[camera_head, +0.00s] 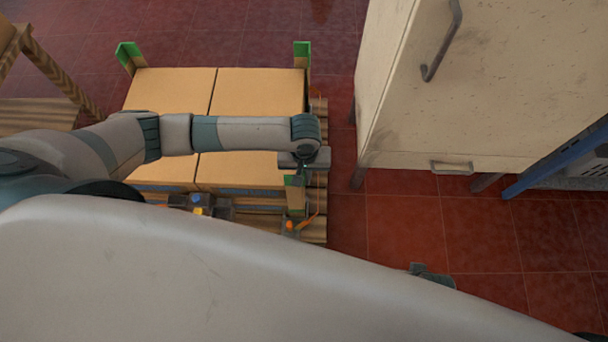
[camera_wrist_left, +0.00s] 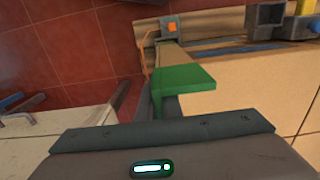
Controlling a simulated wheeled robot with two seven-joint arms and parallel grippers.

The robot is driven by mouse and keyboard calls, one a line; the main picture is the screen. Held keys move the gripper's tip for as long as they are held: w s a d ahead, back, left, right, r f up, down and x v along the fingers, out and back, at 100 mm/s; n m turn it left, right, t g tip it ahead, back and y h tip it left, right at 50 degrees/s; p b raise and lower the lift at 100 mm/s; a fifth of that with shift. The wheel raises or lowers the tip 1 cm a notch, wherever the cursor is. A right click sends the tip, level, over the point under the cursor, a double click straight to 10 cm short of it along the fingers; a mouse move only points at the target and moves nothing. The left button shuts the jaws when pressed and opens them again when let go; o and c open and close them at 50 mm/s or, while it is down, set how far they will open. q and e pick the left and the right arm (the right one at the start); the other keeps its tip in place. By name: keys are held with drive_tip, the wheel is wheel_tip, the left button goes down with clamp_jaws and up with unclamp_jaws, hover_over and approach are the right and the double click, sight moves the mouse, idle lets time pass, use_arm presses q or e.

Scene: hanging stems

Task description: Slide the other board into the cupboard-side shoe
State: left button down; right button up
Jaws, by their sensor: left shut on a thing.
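My left gripper (camera_head: 297,166) is shut on a corner board at the near right corner of the boxes. In the left wrist view the board's green top (camera_wrist_left: 186,84) shows beside the gripper, with its plain brown length (camera_wrist_left: 174,56) running down beyond it. The cupboard-side shoe (camera_head: 290,227), with an orange part, is low at that corner; it also shows in the left wrist view (camera_wrist_left: 172,29). The board's lower end is close to this shoe, but I cannot tell whether it is inside.
Boxes (camera_head: 255,92) stand on a wooden pallet (camera_head: 318,205). Two green-topped boards stand at the back left (camera_head: 127,58) and back right (camera_head: 302,55). A second shoe (camera_head: 200,207) is at the near side. The cream cupboard (camera_head: 460,90) stands right, across a narrow floor gap.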

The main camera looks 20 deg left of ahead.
use_arm(q)
drive_tip(key=shift+f, duration=0.1)
drive_tip(key=c, duration=1.9)
unclamp_jaws()
drive_tip(key=shift+o, duration=0.2)
